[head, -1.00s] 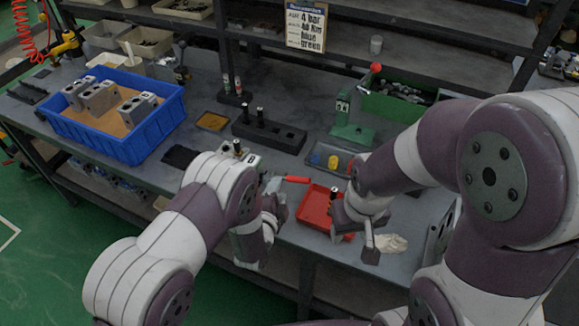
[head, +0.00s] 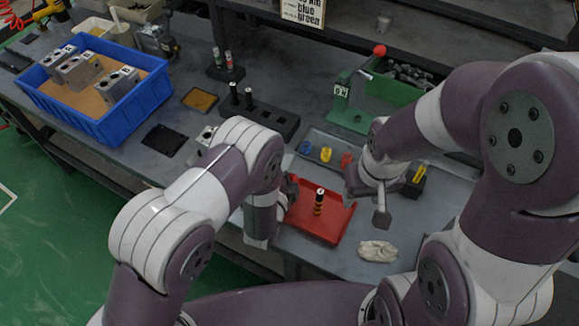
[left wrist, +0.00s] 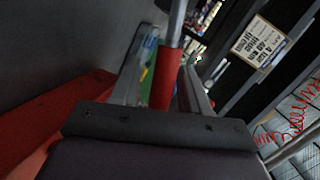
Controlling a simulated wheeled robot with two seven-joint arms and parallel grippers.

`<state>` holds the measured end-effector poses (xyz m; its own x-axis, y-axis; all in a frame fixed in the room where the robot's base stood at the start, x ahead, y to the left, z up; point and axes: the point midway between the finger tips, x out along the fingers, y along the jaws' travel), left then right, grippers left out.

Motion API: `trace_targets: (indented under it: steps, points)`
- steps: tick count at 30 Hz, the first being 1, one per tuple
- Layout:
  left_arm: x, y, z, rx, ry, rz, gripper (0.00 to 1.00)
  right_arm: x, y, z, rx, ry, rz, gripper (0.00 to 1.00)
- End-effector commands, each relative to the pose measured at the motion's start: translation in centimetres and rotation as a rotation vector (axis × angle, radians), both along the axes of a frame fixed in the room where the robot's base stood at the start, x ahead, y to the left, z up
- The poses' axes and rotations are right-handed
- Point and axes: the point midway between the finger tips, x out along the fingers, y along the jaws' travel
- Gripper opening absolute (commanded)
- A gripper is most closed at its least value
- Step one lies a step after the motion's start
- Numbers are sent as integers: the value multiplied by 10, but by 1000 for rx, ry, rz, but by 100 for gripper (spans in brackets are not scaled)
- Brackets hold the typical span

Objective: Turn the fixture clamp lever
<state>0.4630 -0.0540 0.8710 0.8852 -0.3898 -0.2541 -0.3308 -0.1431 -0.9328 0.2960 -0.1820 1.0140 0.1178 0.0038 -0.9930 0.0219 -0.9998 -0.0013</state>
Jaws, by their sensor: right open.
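The clamp lever's red handle (left wrist: 166,78) and grey shaft (left wrist: 177,25) show in the left wrist view, between the fingers of my left gripper (left wrist: 164,75). Whether the fingers press on the handle is unclear. In the head view my left gripper (head: 285,195) is beside the red tray, and my arm hides the lever. Part of the pale clamp fixture (head: 205,134) shows behind my left forearm. My right gripper (head: 381,208) is open and empty, above the table right of the red tray.
The red tray (head: 331,229) holds a black and orange pin (head: 319,202). A crumpled cloth (head: 378,250) lies near the front edge. A black pin block (head: 262,121), green press (head: 347,112) and blue bin (head: 158,92) stand farther back. A grey tray (head: 309,135) holds coloured parts.

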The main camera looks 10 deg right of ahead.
Motion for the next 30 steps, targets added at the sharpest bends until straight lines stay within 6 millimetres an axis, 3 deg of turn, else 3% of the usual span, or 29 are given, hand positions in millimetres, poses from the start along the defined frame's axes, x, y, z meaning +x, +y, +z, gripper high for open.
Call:
trace_targets:
  steps: [1, 4, 5, 17, 30]
  points:
    - [0, 0, 0, 0, 0, 0, 36, 0, 0, 0, 0, 0, 0, 50]
    - [0, 0, 0, 0, 0, 0, 3, 0, 0, 0, 0, 0, 0, 50]
    - [0, 0, 0, 0, 0, 0, 0, 0, 0, 0, 0, 0, 0, 50]
    - [1, 1, 6, -43, 29, 0, 0, 0, 0, 4, 0, 0, 0, 50]
    - [11, 15, 36, -330, 217, 1, 0, 0, 0, 18, 0, 0, 0, 50]
